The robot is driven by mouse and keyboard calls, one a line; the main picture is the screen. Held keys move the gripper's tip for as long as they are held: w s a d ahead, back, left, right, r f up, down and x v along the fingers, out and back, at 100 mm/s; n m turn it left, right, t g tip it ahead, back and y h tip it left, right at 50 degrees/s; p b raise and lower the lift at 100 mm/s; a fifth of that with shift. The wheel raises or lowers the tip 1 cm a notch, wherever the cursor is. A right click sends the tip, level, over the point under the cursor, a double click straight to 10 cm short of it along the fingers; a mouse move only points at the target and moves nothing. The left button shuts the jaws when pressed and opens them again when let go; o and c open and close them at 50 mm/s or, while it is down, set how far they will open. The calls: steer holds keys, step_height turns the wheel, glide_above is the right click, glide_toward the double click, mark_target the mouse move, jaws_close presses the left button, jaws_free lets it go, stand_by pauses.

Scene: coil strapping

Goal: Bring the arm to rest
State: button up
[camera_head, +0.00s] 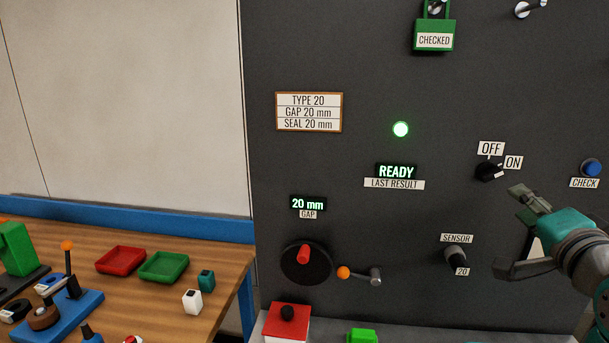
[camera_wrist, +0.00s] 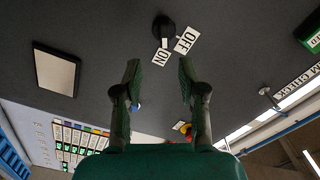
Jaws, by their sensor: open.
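My gripper (camera_head: 508,230) is at the right of the head view, in front of the dark panel (camera_head: 360,60). Its two fingers are spread apart with nothing between them. In the wrist view the gripper (camera_wrist: 158,75) points at the panel, and the black OFF/ON switch (camera_wrist: 164,29) lies beyond the fingertips, apart from them. In the head view this switch (camera_head: 489,170) is up and left of the gripper, its pointer towards ON. The sensor knob (camera_head: 456,258) is just left of the lower finger. The blue CHECK button (camera_head: 590,167) is above right.
A round dial with a red knob (camera_head: 303,254) and an orange-tipped lever (camera_head: 344,272) sit low on the panel. A green light (camera_head: 400,129) is lit and a display reads READY (camera_head: 396,171). A wooden table (camera_head: 215,262) with trays and tools stands at left.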

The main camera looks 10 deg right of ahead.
steer(key=a+f+n+y, duration=0.1)
steer(key=a+f, duration=0.2)
steer(key=f, duration=0.6)
steer(key=a+f+n, duration=0.2)
steer(key=a+f, duration=0.2)
steer(key=f, duration=0.6)
steer(key=s+a+f+n+g, duration=0.1)
steer(key=s+a+f, duration=0.25)
steer(key=f, duration=0.35)
steer(key=s+a+f+n, duration=0.2)
steer(key=s+a+f, duration=0.15)
steer(key=f, duration=0.35)
steer(key=s+a+f+n+g+y, duration=0.1)
steer(key=s+a+f+n, duration=0.2)
steer(key=s, duration=0.4)
steer(key=s+a+f+n+y, duration=0.1)
steer(key=s+a+f, duration=0.1)
steer(key=s+f, duration=0.4)
steer(key=s+a+n+y, duration=0.1)
steer(key=s+a+n, duration=0.1)
steer(key=s, duration=0.7)
steer(key=s+a+n+y, duration=0.1)
steer(key=s+a+n, duration=0.1)
steer(key=s, duration=0.7)
steer(key=shift+s+a+r+n+g, duration=0.2)
steer(key=shift+s+n+g, duration=0.1)
steer(key=shift+n, duration=0.3)
